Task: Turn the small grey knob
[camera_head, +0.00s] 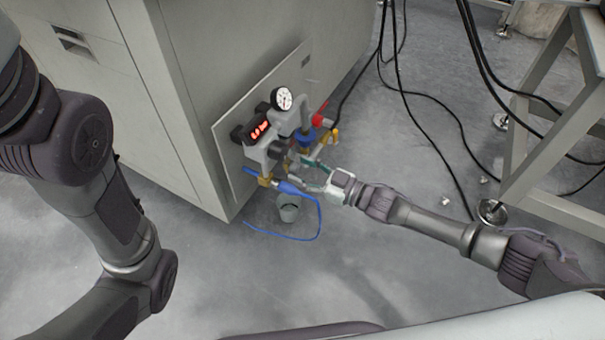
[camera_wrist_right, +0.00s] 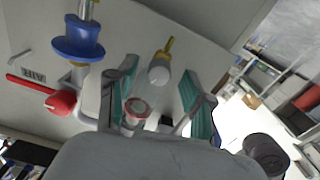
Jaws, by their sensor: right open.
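The small grey knob (camera_wrist_right: 158,73) is a round grey piece with a brass stem in the right wrist view. It appears between the fingertips of my right gripper (camera_wrist_right: 157,76), with a gap on both sides. How deep it sits between the fingers I cannot tell. In the head view, my right gripper (camera_head: 303,173) is open at the lower part of the valve assembly on the cabinet's panel, and the knob is not clear there. My left arm shows at the left, but its gripper is out of view.
A dial gauge (camera_head: 282,98), a red digital display (camera_head: 260,130) and a blue knob (camera_wrist_right: 78,40) crowd the panel. A red-handled valve (camera_wrist_right: 60,101) is close beside the fingers. A blue hose (camera_head: 318,215) hangs near a small bucket (camera_head: 288,208). A metal frame (camera_head: 545,150) stands right.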

